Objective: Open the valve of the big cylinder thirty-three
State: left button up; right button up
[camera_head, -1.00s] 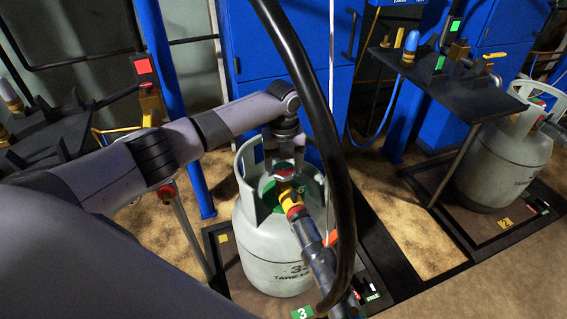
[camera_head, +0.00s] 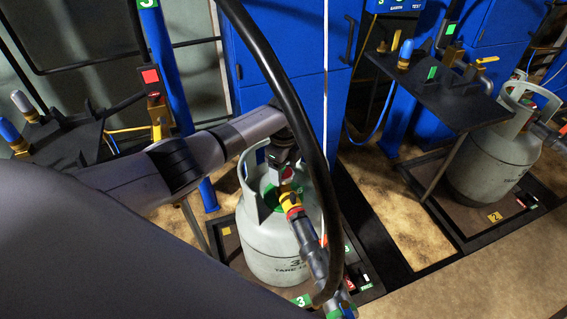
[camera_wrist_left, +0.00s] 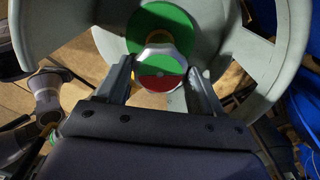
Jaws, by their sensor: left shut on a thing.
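The big grey cylinder (camera_head: 280,247), with "33" only partly readable above its tare marking, stands on a dark scale platform at the centre of the head view. Its valve handwheel, half green and half red (camera_wrist_left: 160,69), sits inside the collar over a green disc (camera_wrist_left: 160,25). My left gripper (camera_head: 284,172) reaches down into the collar from above. In the left wrist view its two fingers (camera_wrist_left: 162,78) stand on either side of the handwheel and are shut on it. A yellow and red connector with a hose (camera_head: 292,208) comes off the valve towards the front. My right gripper is not in view.
A black hose (camera_head: 290,95) arcs across the head view in front of the cylinder. A second grey cylinder (camera_head: 491,158) stands on a scale at the right. A dark shelf (camera_head: 440,92) stands beside it. Blue cabinets (camera_head: 290,60) are behind.

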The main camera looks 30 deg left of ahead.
pick_arm(q)
jog(key=n+p, duration=0.1)
jog(key=n, duration=0.2)
jog(key=shift+r, duration=0.1)
jog(key=n+p, duration=0.1)
jog(key=n, duration=0.1)
jog(key=shift+n, duration=0.4)
jog(key=n+p, duration=0.1)
jog(key=n, duration=0.8)
jog(key=shift+p, duration=0.35)
jog(key=n, duration=0.3)
jog(key=shift+n, duration=0.3)
jog(key=n, duration=0.5)
jog(key=shift+n+p, duration=0.3)
jog(key=shift+n, duration=0.4)
jog(key=o, duration=1)
